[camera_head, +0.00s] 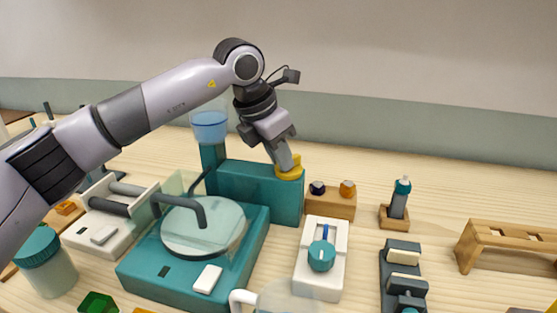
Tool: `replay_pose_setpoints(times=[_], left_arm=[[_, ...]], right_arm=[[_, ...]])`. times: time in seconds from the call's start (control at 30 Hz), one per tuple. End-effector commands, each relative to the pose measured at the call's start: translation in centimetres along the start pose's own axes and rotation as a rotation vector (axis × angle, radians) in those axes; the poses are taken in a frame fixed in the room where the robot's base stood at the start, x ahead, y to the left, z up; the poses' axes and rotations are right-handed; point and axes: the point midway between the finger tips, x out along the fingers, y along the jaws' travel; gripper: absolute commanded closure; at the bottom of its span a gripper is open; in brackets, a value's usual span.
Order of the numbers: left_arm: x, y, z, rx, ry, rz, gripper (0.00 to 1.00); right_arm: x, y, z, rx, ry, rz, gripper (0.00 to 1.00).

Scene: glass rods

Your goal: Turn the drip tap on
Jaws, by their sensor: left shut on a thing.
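A teal machine has a tall block (262,192) at its back and a round pale plate (203,228) in front. A clear cup with blue liquid (209,125) stands above the block's left end. A yellow knob (291,175), which looks like the drip tap's handle, sits at the block's top right corner. My left gripper (285,160) points down at the knob and is shut on it. The fingers hide part of the knob, and its turned position is hard to tell. My right gripper is not in view.
A wooden block with a dark and an orange knob (330,202) stands close right of the yellow knob. A white unit with a teal dial (321,256) is in front. A small bottle in a wooden holder (398,203) and a wooden rack (508,242) stand farther right.

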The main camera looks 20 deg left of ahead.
Motion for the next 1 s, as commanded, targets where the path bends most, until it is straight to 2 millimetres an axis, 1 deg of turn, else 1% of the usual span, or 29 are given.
replay_pose_setpoints(times=[0.1, 0.4, 0.6, 0.8, 1.0], left_arm=[[0.2, -0.3, 0.0, -0.098, -0.002, 0.045, 1.00], [0.2, -0.8, 0.1, -0.355, -0.002, 0.150, 1.00], [0.2, -1.1, 0.3, -0.497, -0.002, 0.207, 1.00], [0.1, -1.3, 0.5, -0.597, -0.002, 0.248, 1.00], [0.1, -1.4, 0.5, -0.652, 0.000, 0.269, 1.00]], right_arm=[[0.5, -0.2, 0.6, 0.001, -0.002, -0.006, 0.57], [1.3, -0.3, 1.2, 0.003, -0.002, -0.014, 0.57], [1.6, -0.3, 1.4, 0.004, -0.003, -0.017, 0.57], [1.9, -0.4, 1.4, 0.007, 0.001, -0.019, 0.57], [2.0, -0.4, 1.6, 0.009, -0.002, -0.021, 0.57]])
